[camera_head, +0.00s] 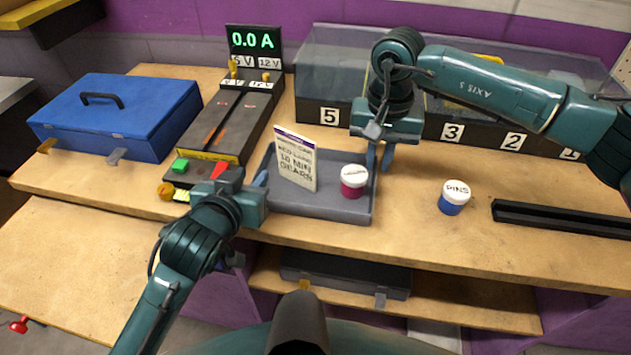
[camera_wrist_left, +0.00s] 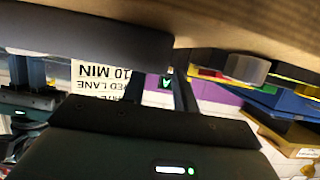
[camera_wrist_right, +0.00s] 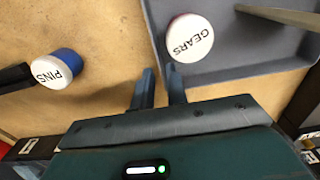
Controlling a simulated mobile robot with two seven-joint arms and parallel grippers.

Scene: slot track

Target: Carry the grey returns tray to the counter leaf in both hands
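The grey returns tray (camera_head: 320,206) sits on the wooden counter, holding an upright printed card (camera_head: 296,163) and a white-lidded red jar (camera_head: 354,181) marked GEARS. My left gripper (camera_head: 262,179) is at the tray's left side wall; its fingers (camera_wrist_left: 174,88) show a narrow gap near the wall in the left wrist view. My right gripper (camera_head: 379,157) points down at the right side wall. In the right wrist view its fingers (camera_wrist_right: 160,82) stand apart, one on each side of the wall, beside the GEARS jar (camera_wrist_right: 189,38). Contact with the wall is unclear.
A blue toolbox (camera_head: 118,118) and a power supply (camera_head: 228,120) displaying 0.0 A stand left of the tray. A PINS jar (camera_head: 454,197) and a black track piece (camera_head: 560,217) lie right. Numbered bins (camera_head: 330,117) line the back. A lower shelf (camera_head: 450,300) is below.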

